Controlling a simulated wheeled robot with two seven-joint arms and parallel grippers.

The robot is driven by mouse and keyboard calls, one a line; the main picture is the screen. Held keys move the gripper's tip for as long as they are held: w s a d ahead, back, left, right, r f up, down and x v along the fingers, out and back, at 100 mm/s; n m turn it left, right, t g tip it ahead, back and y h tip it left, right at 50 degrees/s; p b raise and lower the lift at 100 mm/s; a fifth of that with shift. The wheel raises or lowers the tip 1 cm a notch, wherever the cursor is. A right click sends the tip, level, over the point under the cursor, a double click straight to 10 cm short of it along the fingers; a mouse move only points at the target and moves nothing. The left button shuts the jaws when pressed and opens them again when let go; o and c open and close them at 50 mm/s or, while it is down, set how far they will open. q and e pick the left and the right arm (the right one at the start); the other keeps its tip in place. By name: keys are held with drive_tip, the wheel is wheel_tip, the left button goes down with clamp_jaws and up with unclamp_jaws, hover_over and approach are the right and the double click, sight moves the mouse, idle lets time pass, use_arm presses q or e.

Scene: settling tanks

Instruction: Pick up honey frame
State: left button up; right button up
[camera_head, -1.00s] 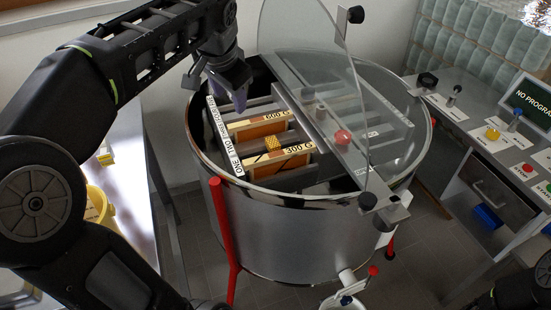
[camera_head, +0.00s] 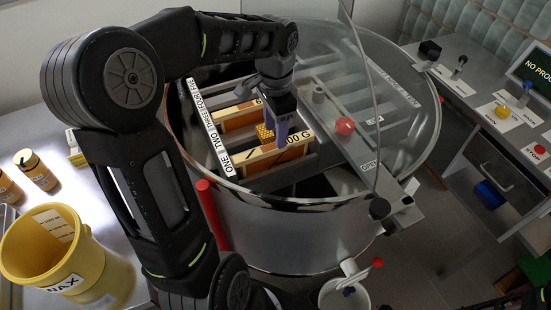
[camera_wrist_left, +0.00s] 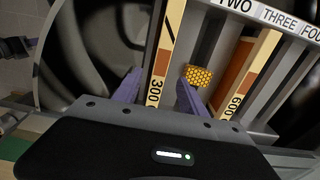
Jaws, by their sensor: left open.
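Two honey frames hang in the slots of the metal extractor drum (camera_head: 300,232). The nearer one, marked 300 G (camera_head: 262,160), has a pale wooden top bar and orange comb. The farther one, marked 600 G (camera_head: 235,119), is partly behind my arm. My left gripper (camera_head: 282,138) points down over the 300 G frame near its marked end. In the left wrist view its purple fingers (camera_wrist_left: 159,94) are open, one on each side of the 300 G top bar (camera_wrist_left: 168,45). Whether they touch it I cannot tell. My right gripper is not in view.
A small honeycomb-patterned block (camera_head: 265,132) sits between the two frames, close to one finger. The drum's raised clear lid (camera_head: 362,110) and crossbar with a red knob (camera_head: 344,126) stand just right. A yellow wax bucket (camera_head: 50,250) is at the left.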

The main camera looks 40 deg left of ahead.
sight(275, 150)
use_arm(q)
drive_tip(key=shift+f, duration=1.2)
drive_tip(key=shift+f, duration=0.1)
wheel_tip(275, 150, down, 5)
drive_tip(key=shift+s+p, duration=0.15)
drive_tip(key=shift+p, duration=0.55)
drive_tip(key=shift+c, duration=0.6)
clamp_jaws()
